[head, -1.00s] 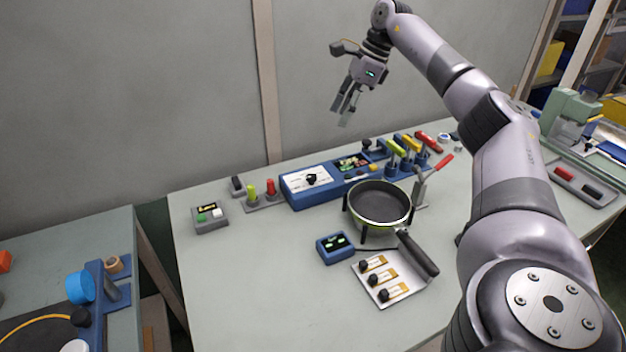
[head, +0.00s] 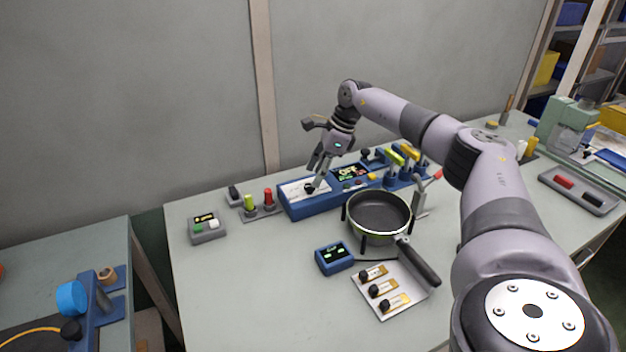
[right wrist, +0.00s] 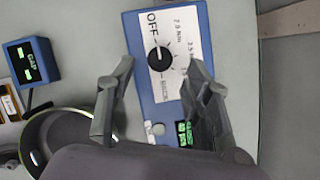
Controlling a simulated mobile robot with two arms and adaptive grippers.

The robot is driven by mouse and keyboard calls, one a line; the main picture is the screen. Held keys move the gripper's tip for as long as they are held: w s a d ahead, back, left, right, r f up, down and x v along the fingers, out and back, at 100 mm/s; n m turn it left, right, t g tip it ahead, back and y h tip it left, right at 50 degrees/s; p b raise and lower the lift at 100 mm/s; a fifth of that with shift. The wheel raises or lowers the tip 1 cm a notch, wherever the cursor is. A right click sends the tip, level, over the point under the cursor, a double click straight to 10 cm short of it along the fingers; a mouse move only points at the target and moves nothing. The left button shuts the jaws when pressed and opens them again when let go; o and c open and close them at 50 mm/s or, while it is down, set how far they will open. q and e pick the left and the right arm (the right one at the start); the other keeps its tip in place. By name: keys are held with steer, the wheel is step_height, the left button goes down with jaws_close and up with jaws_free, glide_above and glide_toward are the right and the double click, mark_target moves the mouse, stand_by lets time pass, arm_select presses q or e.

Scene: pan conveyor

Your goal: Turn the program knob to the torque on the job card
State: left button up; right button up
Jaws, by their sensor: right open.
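The black program knob (right wrist: 160,59) sits on the white dial plate (right wrist: 181,28) of a blue control box (head: 297,211). In the right wrist view its white pointer mark is turned toward the side of the OFF label. Torque labels stand on the other side, too blurred to read fully. My right gripper (head: 316,178) is open, above and close to the knob, with its fingers (right wrist: 160,95) spread to either side and apart from it. The box's green display (right wrist: 185,133) is partly hidden by a finger. I cannot make out a job card. My left gripper is out of view.
A pan (head: 379,213) stands on a holder in front of the blue box. A small blue gap display (head: 334,258) and a plate with black knobs (head: 384,292) lie nearer. Green and red tools (head: 268,196) stand left of the box. The front left of the table is clear.

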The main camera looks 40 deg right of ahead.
mark_target(310, 185)
steer(key=shift+x, duration=1.7)
jaws_close()
